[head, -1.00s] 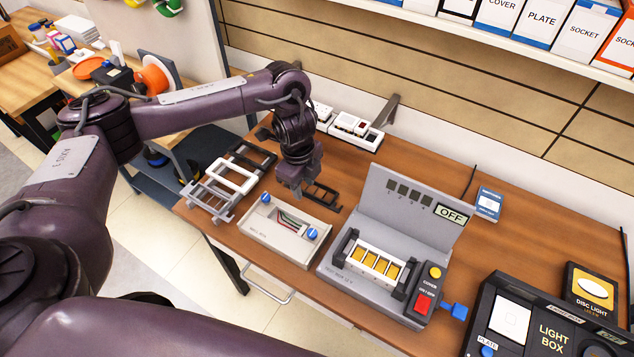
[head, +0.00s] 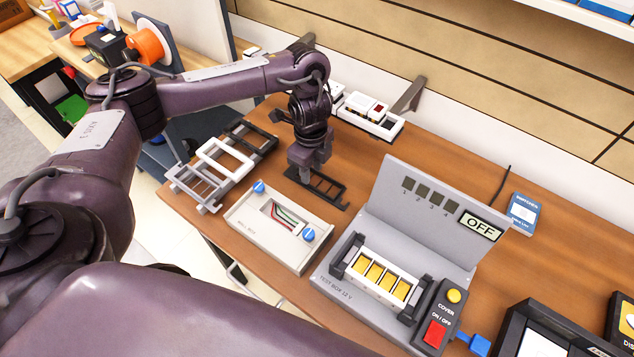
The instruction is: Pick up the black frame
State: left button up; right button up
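A black frame (head: 328,187) with open slots lies flat on the wooden table, behind the grey wall box. My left gripper (head: 304,176) points down at the left end of this frame and hides part of it. The fingertips are small and dark, so I cannot tell whether they are open or shut, or whether they touch the frame. Another dark frame (head: 262,140) rests on a rack at the left, behind a white frame (head: 226,160). My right gripper is not in view.
A grey wall box (head: 245,212) with blue knobs stands in front of the black frame. A test box (head: 375,312) with a raised panel reading OFF stands to its right. White modules (head: 370,117) sit at the back, near a metal bracket (head: 410,95).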

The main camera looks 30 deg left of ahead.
aim_at(313, 187)
pick_arm(q)
jog(key=shift+s+f, duration=0.2)
jog(key=shift+f, duration=0.4)
jog(key=f, duration=0.1)
jog(key=f+b, duration=0.1)
jog(key=f, duration=0.2)
jog(key=shift+d+f+b, duration=0.25)
jog(key=shift+d+b, duration=0.05)
jog(key=shift+b, duration=0.05)
jog(key=shift+s+r, duration=0.1)
grip_shut()
